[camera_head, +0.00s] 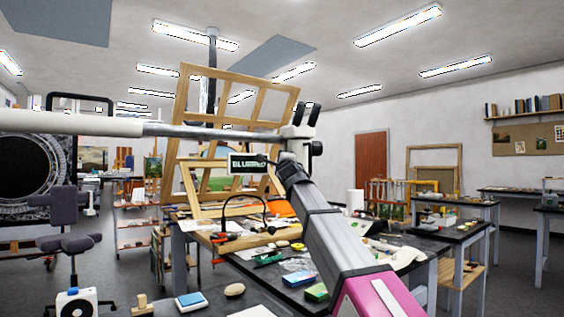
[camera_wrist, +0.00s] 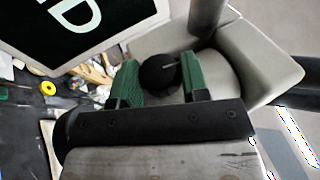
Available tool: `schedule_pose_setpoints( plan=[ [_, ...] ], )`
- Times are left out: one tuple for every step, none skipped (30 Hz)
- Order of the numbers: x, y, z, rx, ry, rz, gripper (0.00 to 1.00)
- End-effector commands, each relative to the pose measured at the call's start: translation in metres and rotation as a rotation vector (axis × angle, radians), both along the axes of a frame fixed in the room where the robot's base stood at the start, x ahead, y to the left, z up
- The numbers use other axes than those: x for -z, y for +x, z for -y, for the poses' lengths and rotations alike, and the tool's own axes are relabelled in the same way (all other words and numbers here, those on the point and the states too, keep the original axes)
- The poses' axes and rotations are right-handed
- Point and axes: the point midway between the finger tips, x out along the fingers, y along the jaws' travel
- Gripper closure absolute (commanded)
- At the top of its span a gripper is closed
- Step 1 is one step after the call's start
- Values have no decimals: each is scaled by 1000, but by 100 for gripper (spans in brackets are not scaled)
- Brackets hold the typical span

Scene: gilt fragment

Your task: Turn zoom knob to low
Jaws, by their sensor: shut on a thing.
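The stereo microscope (camera_head: 296,140) hangs on a long horizontal boom, with its black eyepieces pointing up. In the wrist view its pale grey body (camera_wrist: 262,75) fills the upper right. A round black knob (camera_wrist: 158,72) with a short pale line mark sits on the body; the line points right in that view. My gripper (camera_wrist: 160,84) has its two green-padded fingers on either side of the knob, shut on it. In the head view my gripper (camera_head: 276,166) is at the microscope's near side, and the gripped knob cannot be made out there.
A label plate (camera_head: 248,164), dark with white letters, is beside my gripper; it shows large in the wrist view (camera_wrist: 88,28). The boom (camera_head: 110,126) crosses at left. Below is a cluttered dark table (camera_head: 335,262). A wooden frame (camera_head: 235,95) stands behind.

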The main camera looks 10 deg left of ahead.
Motion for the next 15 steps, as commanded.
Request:
schedule_pose_setpoints(
  plan=[
    [1, 0, 0, 1, 0, -4, 82],
    [1, 0, 0, 1, 0, -6, 82],
    [1, 0, 0, 0, -2, -8, 82],
    [1, 0, 0, 1, -4, -10, 82],
    [1, 0, 0, 1, -5, -14, 82],
    [1, 0, 0, 2, -8, -17, 82],
    [1, 0, 0, 1, -10, -21, 82],
    [1, 0, 0, 1, -14, -25, 82],
    [1, 0, 0, 0, -18, -32, 82],
    [1, 0, 0, 0, -21, -37, 82],
    [1, 0, 0, 1, -27, -43, 82],
    [1, 0, 0, 1, -33, -51, 82],
    [1, 0, 0, 0, -37, -60, 82],
    [1, 0, 0, 0, -42, -67, 82],
    [1, 0, 0, 0, -50, -77, 82]
  ],
)
